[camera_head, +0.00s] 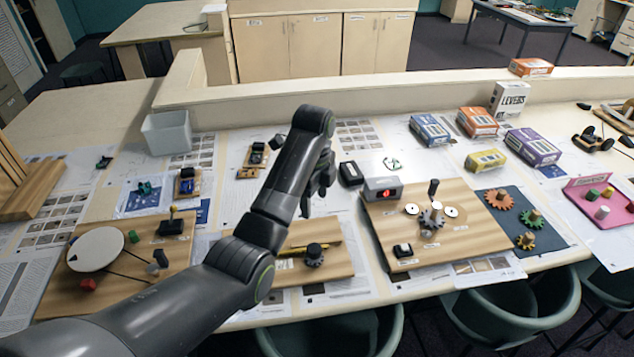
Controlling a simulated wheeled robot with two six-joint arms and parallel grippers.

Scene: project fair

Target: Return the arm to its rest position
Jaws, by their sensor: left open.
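My left arm comes in from the lower left and reaches over the middle of the table. My left gripper (318,192) is at its far end, pointing down and partly hidden by the arm's last links. It is open and I see nothing held in it. It hovers above the papers between a wooden board with a black gear (314,255) and a black block (350,174). My right arm and gripper are not in view.
Right of the gripper is a wooden gear board (465,245) with a red-lit display box (383,189). A turntable board (60,295) lies left. Chairs (515,310) line the front edge.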

